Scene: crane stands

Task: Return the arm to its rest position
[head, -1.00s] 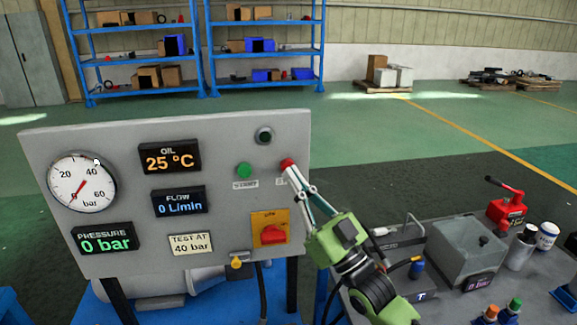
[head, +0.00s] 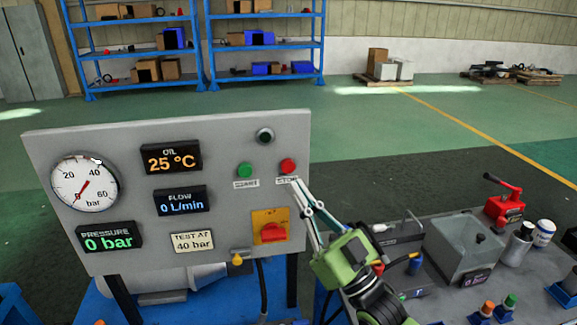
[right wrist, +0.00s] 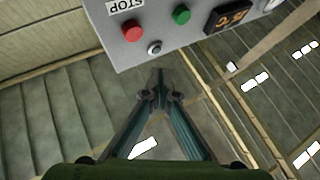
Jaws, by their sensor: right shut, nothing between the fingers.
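My right gripper (head: 297,184) is shut and empty, just below the red stop button (head: 288,166) on the grey control panel (head: 120,255). In the right wrist view the closed fingertips (right wrist: 159,85) point past the panel's edge, apart from the red button (right wrist: 132,30) and the green button (right wrist: 181,14). The green start button (head: 245,170) is left of the red one. The panel shows 0 bar, 0 L/min and 25 °C. My left gripper is not in view.
A workbench (head: 440,306) at the right carries a grey box (head: 455,250), a red device (head: 504,206), cans and small parts. Blue shelves (head: 205,45) stand far behind. The floor beyond the panel is open.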

